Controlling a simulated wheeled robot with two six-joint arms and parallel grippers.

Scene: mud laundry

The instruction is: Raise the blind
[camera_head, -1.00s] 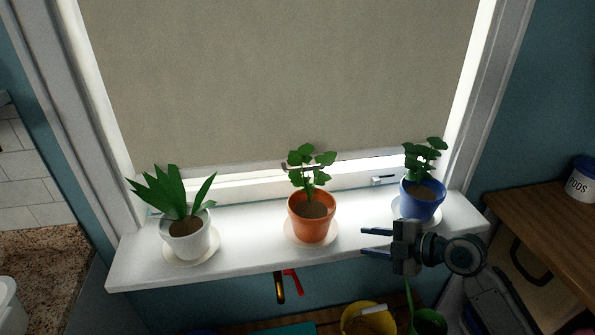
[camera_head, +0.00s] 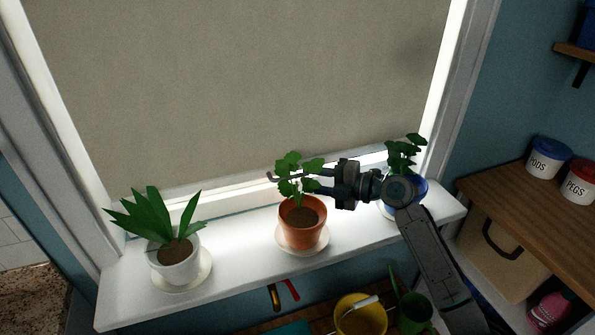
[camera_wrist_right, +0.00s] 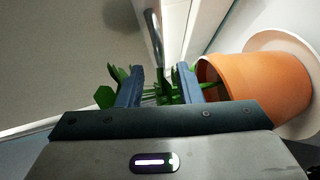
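The beige blind (camera_head: 240,90) hangs down over the window, its bottom edge a little above the sill. It fills the upper left of the right wrist view (camera_wrist_right: 60,50). A thin metal bar, which looks like a pull handle (camera_head: 272,177), shows left of the middle plant and in the right wrist view (camera_wrist_right: 153,32). My right gripper (camera_head: 320,180) is at the middle plant's leaves, fingers pointing left toward the bar. In the right wrist view its fingers (camera_wrist_right: 160,75) are apart, with leaves beyond them and the bar ahead. My left gripper is out of view.
The white sill (camera_head: 225,235) holds a white pot (camera_head: 175,265), an orange pot (camera_head: 303,228) close to my right gripper and a blue pot (camera_head: 420,190) partly behind my arm. A wooden shelf (camera_head: 530,215) with tubs stands at the right.

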